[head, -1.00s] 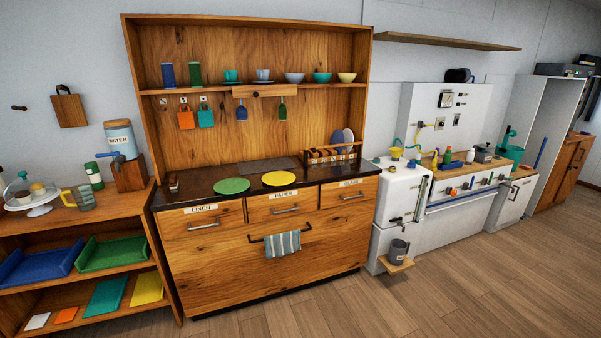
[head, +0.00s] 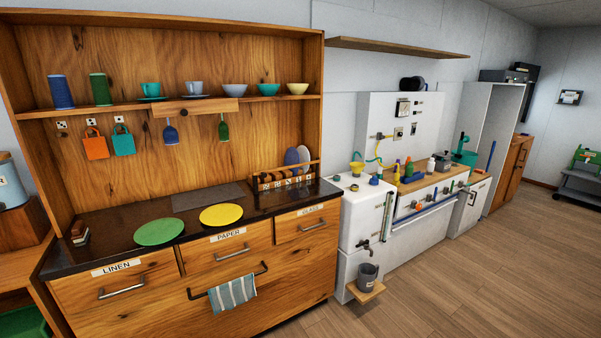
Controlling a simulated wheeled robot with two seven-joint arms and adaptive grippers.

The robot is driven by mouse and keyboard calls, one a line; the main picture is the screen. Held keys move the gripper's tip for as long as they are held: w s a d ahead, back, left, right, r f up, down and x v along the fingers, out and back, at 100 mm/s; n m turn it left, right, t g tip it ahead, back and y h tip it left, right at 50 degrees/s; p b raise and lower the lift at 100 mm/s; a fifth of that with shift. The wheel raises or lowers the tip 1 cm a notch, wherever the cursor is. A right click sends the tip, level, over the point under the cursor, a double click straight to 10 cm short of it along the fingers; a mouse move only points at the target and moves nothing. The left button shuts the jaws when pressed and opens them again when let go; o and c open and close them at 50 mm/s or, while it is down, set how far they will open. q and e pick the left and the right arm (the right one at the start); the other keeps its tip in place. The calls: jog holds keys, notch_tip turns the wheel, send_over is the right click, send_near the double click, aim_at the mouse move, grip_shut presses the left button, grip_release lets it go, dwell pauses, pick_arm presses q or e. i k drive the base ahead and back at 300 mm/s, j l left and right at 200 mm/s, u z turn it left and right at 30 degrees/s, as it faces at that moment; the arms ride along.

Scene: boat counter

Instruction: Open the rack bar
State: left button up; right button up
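A wooden dish rack (head: 286,178) stands at the right end of the dark countertop. A bar runs along its front, above a row of small marked blocks. A blue plate (head: 291,158) and a pale plate (head: 304,156) stand upright at its right end. At this size I cannot tell whether the bar is open or closed. Neither of my grippers is in view.
A green plate (head: 159,231) and a yellow plate (head: 221,215) lie flat on the countertop (head: 110,238). A striped towel (head: 232,294) hangs from the cabinet's front rail. A white appliance (head: 361,218) stands close to the right. The wooden floor (head: 455,285) is clear at the front right.

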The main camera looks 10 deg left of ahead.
aim_at(264, 174)
jog(key=i+z, duration=0.65)
jog(key=i+l, duration=0.1)
jog(key=i, duration=0.25)
jog(key=i+l+u, duration=0.15)
jog(key=i, duration=0.2)
jog(key=i+l+u, duration=0.15)
jog(key=i+u, duration=0.15)
jog(key=u, duration=0.15)
jog(key=i+l+u, duration=0.25)
jog(key=u, duration=0.15)
jog(key=i+l+u, duration=0.25)
jog(key=l+u, duration=0.2)
jog(key=i+l+u, duration=0.15)
jog(key=l+u, duration=0.25)
jog(key=i+l+u, duration=0.25)
jog(key=l, duration=0.2)
jog(key=l+u, duration=0.25)
jog(key=l, duration=0.15)
